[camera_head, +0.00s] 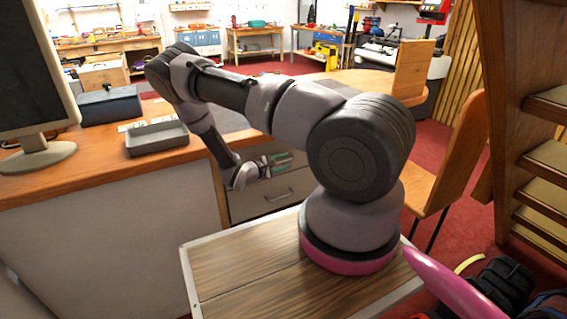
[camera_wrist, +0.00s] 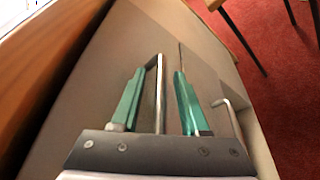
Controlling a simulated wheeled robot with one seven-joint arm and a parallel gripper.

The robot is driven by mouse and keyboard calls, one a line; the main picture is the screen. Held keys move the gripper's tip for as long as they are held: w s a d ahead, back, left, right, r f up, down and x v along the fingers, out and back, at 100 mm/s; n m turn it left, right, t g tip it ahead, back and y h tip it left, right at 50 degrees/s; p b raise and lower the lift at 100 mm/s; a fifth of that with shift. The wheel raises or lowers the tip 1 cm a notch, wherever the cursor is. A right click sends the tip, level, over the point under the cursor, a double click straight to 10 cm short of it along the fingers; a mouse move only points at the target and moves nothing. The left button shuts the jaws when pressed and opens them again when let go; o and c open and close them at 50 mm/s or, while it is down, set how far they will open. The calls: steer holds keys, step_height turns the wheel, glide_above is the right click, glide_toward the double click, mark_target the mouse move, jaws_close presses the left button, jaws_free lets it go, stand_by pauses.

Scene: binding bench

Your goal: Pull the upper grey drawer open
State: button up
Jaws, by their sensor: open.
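The upper grey drawer (camera_wrist: 118,50) is in the wrist view, below the wooden bench top. Its bar handle (camera_wrist: 158,88) stands between the two green fingers of my gripper (camera_wrist: 158,72). The fingers are open, one on each side of the bar, with gaps showing. The lower grey drawer (camera_head: 250,207) has its own bar handle (camera_head: 279,195), also seen at the right in the wrist view (camera_wrist: 232,118). In the head view my gripper (camera_head: 284,161) is in front of the upper drawer and hides much of it. The upper drawer looks shut.
The wooden bench top (camera_head: 70,179) overhangs the drawers and carries a grey tray (camera_head: 157,138), a dark box (camera_head: 110,105) and a monitor (camera_head: 35,75). A wooden chair (camera_head: 452,160) stands to the right.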

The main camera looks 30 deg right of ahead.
jaws_close()
stand_by(1.4)
